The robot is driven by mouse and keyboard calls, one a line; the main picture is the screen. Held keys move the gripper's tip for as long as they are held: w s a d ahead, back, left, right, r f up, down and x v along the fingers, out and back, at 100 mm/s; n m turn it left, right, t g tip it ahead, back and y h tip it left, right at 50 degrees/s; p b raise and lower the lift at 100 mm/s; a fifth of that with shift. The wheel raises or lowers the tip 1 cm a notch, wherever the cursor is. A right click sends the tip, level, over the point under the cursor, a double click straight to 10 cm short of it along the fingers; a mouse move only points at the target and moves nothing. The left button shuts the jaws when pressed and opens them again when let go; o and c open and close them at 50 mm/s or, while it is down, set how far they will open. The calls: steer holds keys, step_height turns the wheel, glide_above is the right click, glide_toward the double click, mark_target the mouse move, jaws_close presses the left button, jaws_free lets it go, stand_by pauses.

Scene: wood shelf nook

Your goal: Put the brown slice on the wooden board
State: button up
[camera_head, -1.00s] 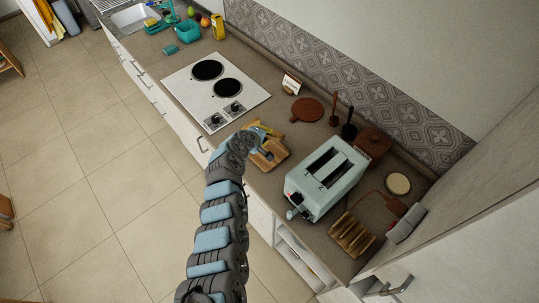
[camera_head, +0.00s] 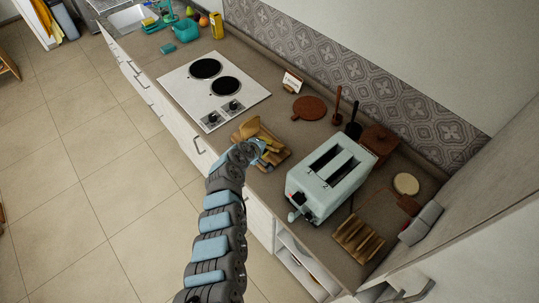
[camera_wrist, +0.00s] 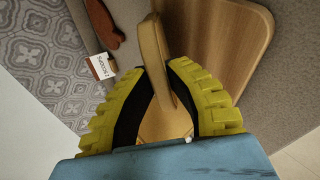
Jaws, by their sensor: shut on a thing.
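A tan-brown slice (camera_wrist: 153,45) is gripped between the yellow fingers of my gripper (camera_wrist: 160,95) in the wrist view, seen nearly edge-on. In the head view the slice (camera_head: 249,128) shows just beyond my gripper (camera_head: 262,148). The wooden board (camera_head: 280,158) lies on the counter between the hob and the toaster, partly hidden by my gripper. In the wrist view the board (camera_wrist: 235,45) lies behind and to the right of the slice. I cannot tell whether the slice touches the board.
The white hob (camera_head: 214,92) is up and left. A round brown board (camera_head: 309,108) and a small card (camera_head: 292,82) stand toward the wall.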

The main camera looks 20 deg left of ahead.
steer(key=o, duration=0.5)
steer(key=shift+o, duration=0.2)
steer(key=shift+s+r+p, duration=0.2)
steer(key=shift+r+p, duration=0.3)
steer(key=shift+p, duration=0.15)
steer(key=shift+s+a+r+p, duration=0.1)
steer(key=shift+s+r+p, duration=0.4)
steer(key=shift+p, duration=0.4)
steer(key=shift+f+p+v, duration=0.2)
steer(key=shift+p+v, duration=2.05)
steer(key=shift+v, duration=0.6)
